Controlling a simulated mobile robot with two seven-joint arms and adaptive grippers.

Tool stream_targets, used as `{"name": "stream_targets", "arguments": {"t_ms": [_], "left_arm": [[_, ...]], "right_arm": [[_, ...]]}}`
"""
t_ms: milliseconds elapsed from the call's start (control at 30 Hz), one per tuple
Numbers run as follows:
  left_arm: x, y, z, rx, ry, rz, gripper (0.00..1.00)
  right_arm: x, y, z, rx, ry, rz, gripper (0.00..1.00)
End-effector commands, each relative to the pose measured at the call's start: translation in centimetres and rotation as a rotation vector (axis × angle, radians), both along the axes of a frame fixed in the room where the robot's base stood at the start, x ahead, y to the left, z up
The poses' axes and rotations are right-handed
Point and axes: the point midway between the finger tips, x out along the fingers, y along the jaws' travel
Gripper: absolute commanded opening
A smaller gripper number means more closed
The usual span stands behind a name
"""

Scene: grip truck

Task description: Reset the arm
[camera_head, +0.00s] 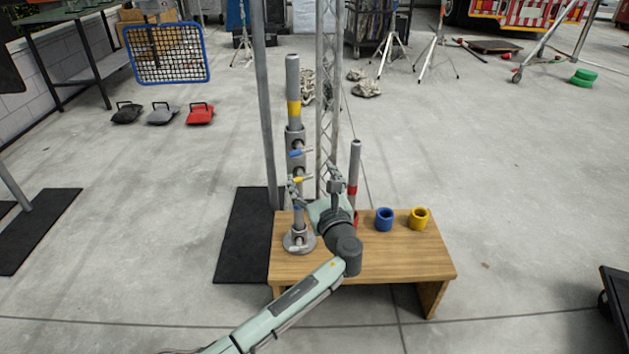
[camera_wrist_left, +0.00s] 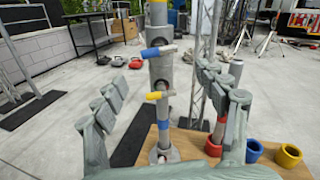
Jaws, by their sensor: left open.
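My left arm comes in from the lower left, and its left gripper (camera_head: 315,186) is over the wooden bench (camera_head: 400,260). The gripper is open, its fingers spread to either side in the left wrist view (camera_wrist_left: 165,95). A grey upright post (camera_head: 294,135) with a yellow band, a blue-handled pin (camera_head: 297,153) and a yellow-handled pin (camera_head: 303,179) stands on the bench. In the left wrist view the post (camera_wrist_left: 160,75) shows between the fingers; nothing is visibly gripped. My right gripper is not in view.
A thinner grey post (camera_head: 355,165) with a red band, a blue ring (camera_head: 384,219) and a yellow ring (camera_head: 419,218) are on the bench. A lattice truss (camera_head: 328,90) and a tall pole (camera_head: 264,100) rise behind. Open concrete floor lies to the right.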

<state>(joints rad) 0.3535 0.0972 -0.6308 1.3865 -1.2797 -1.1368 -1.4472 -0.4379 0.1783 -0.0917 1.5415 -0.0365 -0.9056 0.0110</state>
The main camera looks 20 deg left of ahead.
Motion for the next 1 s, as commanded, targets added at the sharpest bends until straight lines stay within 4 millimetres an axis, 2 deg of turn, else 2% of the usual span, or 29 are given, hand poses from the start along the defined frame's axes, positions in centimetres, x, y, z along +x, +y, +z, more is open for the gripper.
{"name": "stream_targets", "arguments": {"t_ms": [200, 667, 833, 1000], "left_arm": [[-1.4, -0.9, 0.0, 0.0, 0.001, -0.001, 0.72], [-1.4, -0.9, 0.0, 0.0, 0.0, -0.001, 0.72], [-0.3, -0.2, 0.1, 0.002, -0.001, 0.0, 0.72], [2.3, 1.3, 0.2, 0.003, -0.001, 0.002, 0.72]], "right_arm": [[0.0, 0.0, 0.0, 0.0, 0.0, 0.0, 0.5], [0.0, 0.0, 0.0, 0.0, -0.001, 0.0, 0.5], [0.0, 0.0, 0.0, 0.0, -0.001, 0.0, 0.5], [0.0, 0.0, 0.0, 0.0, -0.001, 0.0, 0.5]]}}
